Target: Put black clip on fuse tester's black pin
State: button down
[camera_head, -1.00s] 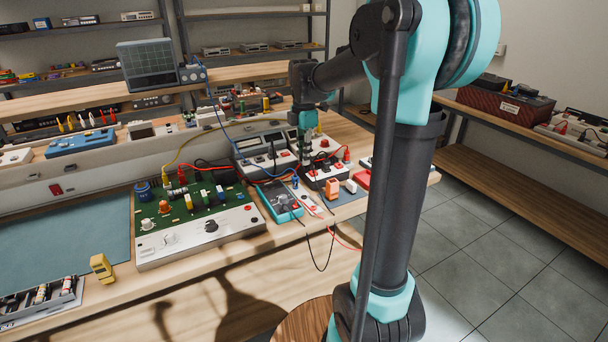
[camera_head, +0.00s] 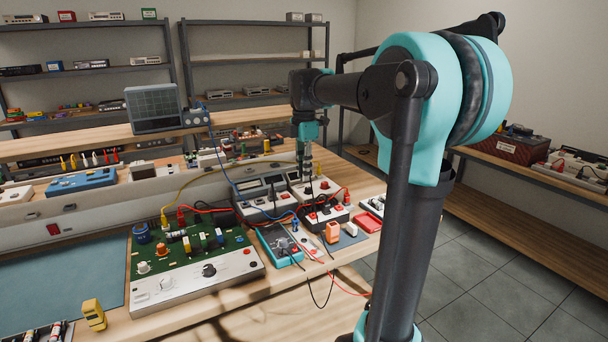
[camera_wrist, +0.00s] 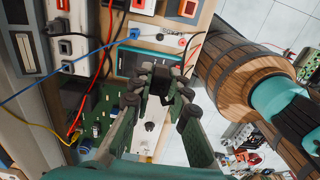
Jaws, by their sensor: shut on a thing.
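My gripper (camera_head: 306,178) points down above the bench, near the white box with black parts and a red post (camera_head: 324,213). In the wrist view its fingers (camera_wrist: 162,84) are closed around a small dark piece, apparently the black clip (camera_wrist: 158,88), mostly hidden between them. A black lead (camera_wrist: 194,42) curves close beside the fingers. A narrow pale plate with a red post (camera_wrist: 165,38) lies beyond the fingertips; it may be the fuse tester, and I cannot make out a black pin. The plate also shows in the head view (camera_head: 309,249), right of the teal meter (camera_head: 277,246).
A green circuit board unit (camera_head: 190,257) stands left of the teal meter. An orange block (camera_head: 332,233) sits to its right. Red, black, blue and yellow leads cross the bench. The bench's right edge is close, with open floor (camera_head: 480,270) beyond.

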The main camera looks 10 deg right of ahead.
jog(key=shift+r, duration=2.5)
jog(key=shift+d, duration=0.1)
